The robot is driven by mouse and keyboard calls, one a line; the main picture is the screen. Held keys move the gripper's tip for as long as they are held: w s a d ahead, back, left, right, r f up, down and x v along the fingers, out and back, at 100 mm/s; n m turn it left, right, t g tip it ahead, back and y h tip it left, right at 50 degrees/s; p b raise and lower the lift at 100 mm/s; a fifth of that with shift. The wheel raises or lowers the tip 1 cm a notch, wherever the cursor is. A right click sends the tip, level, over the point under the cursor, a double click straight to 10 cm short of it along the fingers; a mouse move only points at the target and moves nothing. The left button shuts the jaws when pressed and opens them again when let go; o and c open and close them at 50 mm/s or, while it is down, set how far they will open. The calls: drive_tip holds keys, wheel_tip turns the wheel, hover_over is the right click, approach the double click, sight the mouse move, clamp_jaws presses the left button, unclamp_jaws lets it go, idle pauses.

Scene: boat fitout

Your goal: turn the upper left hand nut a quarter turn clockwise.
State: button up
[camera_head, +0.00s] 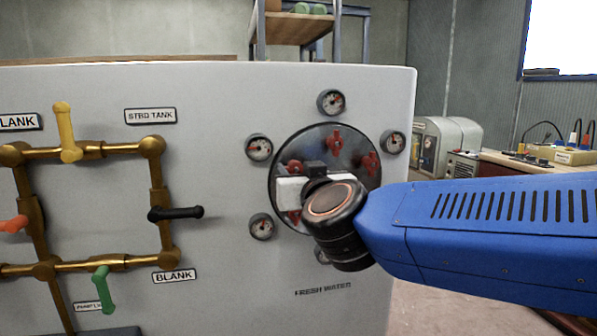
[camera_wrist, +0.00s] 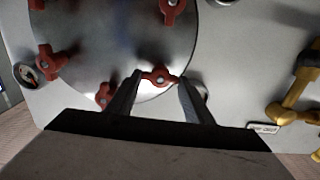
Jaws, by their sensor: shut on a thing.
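A round grey hatch plate (camera_head: 325,135) on the white panel carries several red wing nuts. The upper left nut (camera_head: 295,167) is partly hidden by my gripper (camera_head: 292,187) in the head view. In the wrist view, turned about upside down against the head view, this nut (camera_wrist: 160,76) sits between the two fingertips of my gripper (camera_wrist: 160,80), which is shut on it. Its wings lie nearly level, reaching from finger to finger. The top nut (camera_head: 333,142) and upper right nut (camera_head: 370,162) are clear of the gripper. A lower left nut (camera_wrist: 172,8) also shows.
Gauges ring the plate, among them the top gauge (camera_head: 331,102) and left gauge (camera_head: 259,148). Brass pipes with a yellow handle (camera_head: 65,132) and a black handle (camera_head: 176,213) stand out from the panel at left. A workbench (camera_head: 510,168) stands behind at right.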

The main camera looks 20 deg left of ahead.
drive_tip(key=shift+m, duration=0.4)
drive_tip(key=m, duration=0.3)
drive_tip(key=shift+m, duration=0.3)
drive_tip(key=m, duration=0.4)
drive_tip(key=shift+w+d+m, duration=0.1)
drive_tip(key=shift+m, duration=0.2)
drive_tip(key=m, duration=0.4)
drive_tip(key=shift+f, duration=0.15)
drive_tip(key=shift+m, duration=2.1)
drive_tip(key=o, duration=1.1)
drive_tip(key=shift+c, duration=0.2)
